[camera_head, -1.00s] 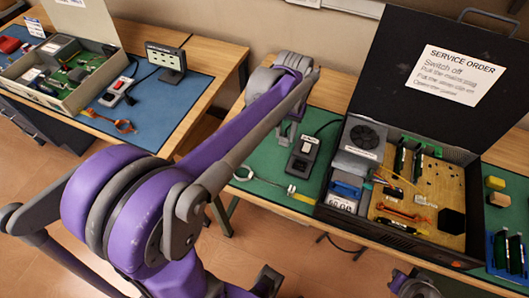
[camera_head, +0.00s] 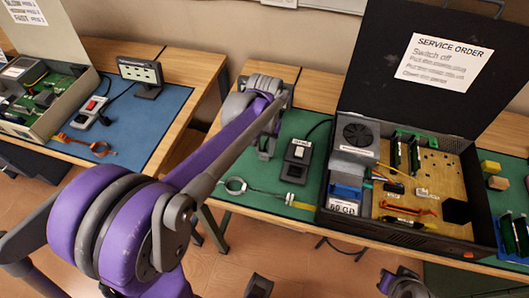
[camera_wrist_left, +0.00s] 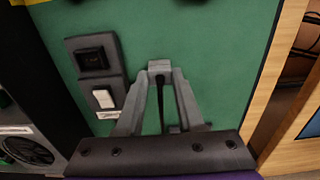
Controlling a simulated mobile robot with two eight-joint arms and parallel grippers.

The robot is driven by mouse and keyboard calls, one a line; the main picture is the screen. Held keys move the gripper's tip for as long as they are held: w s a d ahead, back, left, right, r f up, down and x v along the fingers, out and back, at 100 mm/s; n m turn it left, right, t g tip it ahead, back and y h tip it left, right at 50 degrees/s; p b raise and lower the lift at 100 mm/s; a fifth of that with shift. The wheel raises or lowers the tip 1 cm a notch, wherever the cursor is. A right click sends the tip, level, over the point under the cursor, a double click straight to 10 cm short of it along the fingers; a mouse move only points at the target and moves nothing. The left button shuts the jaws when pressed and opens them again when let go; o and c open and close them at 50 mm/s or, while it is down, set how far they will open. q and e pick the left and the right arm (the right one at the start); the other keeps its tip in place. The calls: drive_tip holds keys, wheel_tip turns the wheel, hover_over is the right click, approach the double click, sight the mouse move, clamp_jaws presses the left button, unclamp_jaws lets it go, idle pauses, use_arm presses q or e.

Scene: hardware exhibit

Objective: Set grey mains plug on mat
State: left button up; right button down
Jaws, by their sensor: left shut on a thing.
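In the head view my left gripper (camera_head: 267,147) is over the left part of the green mat (camera_head: 222,210), left of a dark switched socket block (camera_head: 299,151). In the left wrist view its fingers (camera_wrist_left: 160,72) are shut on a small grey block, the grey mains plug (camera_wrist_left: 159,65). A dark strip, perhaps its cable, shows between the fingers. Green mat (camera_wrist_left: 215,55) lies beyond the fingertips; I cannot tell whether the plug touches it. The socket block (camera_wrist_left: 96,75) lies to the left, apart from the fingers. In the head view the plug is hidden.
An open black case (camera_head: 425,185) with boards and a fan stands right of the socket block. Another bench with a blue mat (camera_head: 150,115) stands left. Bare green mat lies around the gripper.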

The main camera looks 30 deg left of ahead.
sight(265, 151)
use_arm(q)
drive_tip(key=shift+f, duration=1.2)
drive_tip(key=shift+f, duration=0.1)
drive_tip(key=o, duration=0.5)
drive_tip(key=shift+f, duration=0.1)
drive_tip(key=o, duration=0.5)
drive_tip(key=shift+r, duration=0.6)
wheel_tip(265, 151, up, 11)
drive_tip(key=p, duration=0.1)
drive_tip(key=s+d+f+m+t, duration=0.1)
drive_tip(key=s+d+f+t, duration=0.1)
drive_tip(key=s, duration=0.6)
drive_tip(key=s+d+f+m+t, duration=0.1)
drive_tip(key=s+d+f+t, duration=0.2)
drive_tip(key=s+f, duration=0.4)
drive_tip(key=shift+s+d+f+m, duration=0.3)
drive_tip(key=shift+s+d, duration=0.55)
